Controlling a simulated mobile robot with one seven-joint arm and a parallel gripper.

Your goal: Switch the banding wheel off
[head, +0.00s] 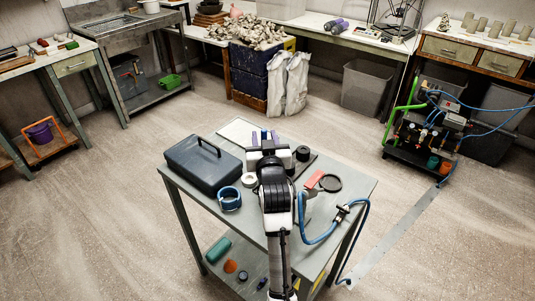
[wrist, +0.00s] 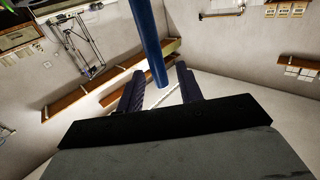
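I cannot pick out a banding wheel or its switch for certain. A dark round disc (head: 329,183) lies on the grey metal table (head: 222,228), right of my arm; I cannot tell whether it is the wheel. My gripper (head: 266,136) is above the far part of the table, and my arm hides some of what lies under it. In the wrist view my gripper's two dark fingers (wrist: 158,92) stand apart. The lower end of a blue rod-like thing (wrist: 152,40) shows between them, with gaps on both sides; its depth is unclear.
A dark toolbox (head: 202,165) and a blue tape roll (head: 229,198) stand left on the table. A compressor-like machine (head: 428,130) stands beyond open floor.

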